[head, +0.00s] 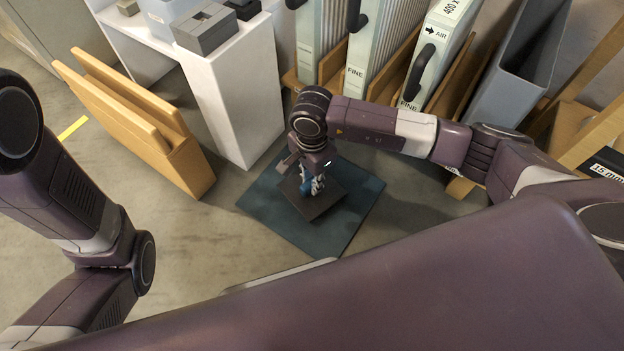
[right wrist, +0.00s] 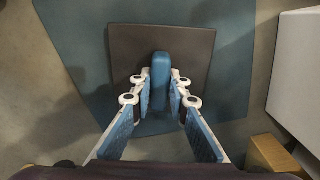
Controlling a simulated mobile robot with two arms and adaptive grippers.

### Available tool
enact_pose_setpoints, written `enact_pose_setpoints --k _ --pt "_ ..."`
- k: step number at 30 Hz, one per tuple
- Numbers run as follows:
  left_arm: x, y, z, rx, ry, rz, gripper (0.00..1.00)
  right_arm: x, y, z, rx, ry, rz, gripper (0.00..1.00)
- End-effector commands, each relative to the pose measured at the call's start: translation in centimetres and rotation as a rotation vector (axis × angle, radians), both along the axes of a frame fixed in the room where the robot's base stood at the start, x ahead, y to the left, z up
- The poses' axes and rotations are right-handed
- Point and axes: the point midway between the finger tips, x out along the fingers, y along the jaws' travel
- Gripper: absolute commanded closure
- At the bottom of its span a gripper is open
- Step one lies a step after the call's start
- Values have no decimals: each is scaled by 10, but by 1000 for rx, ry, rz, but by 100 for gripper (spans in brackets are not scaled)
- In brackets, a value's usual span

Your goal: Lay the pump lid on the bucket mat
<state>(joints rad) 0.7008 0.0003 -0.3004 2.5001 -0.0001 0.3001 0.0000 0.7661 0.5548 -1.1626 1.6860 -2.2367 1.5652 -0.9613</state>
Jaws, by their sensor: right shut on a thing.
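The pump lid (head: 318,199) is a flat dark square plate with a blue handle; it also shows in the right wrist view (right wrist: 130,60), where the blue handle (right wrist: 161,75) stands up from its middle. The bucket mat (head: 270,221) is a dark blue-teal square on the floor, and it also shows in the right wrist view (right wrist: 75,25). My right gripper (head: 312,186) points down and is shut on the lid's handle. The lid is over the mat, within its outline. I cannot tell whether it touches the mat. My left gripper is out of view; only my left arm shows.
A white pedestal (head: 236,95) stands just behind the mat. A wooden panel stand (head: 145,130) is to the left. Filters in a wooden rack (head: 372,50) and a grey bin (head: 518,65) stand at the back right. Floor left of the mat is clear.

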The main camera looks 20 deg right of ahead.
Motion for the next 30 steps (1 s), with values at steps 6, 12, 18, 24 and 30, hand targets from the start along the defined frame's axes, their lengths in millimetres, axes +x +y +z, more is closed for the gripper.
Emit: enact_pose_setpoints --k 6,12,18,24,30 --pt "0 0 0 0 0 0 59 0 0 0 0 0 0 100" --pt "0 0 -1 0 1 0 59 0 0 -1 0 0 0 100" --pt "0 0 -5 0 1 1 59 0 0 -6 -1 0 0 100" --pt "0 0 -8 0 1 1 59 0 0 -12 -1 1 0 100" --pt "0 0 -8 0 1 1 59 0 0 -11 -1 1 0 68"
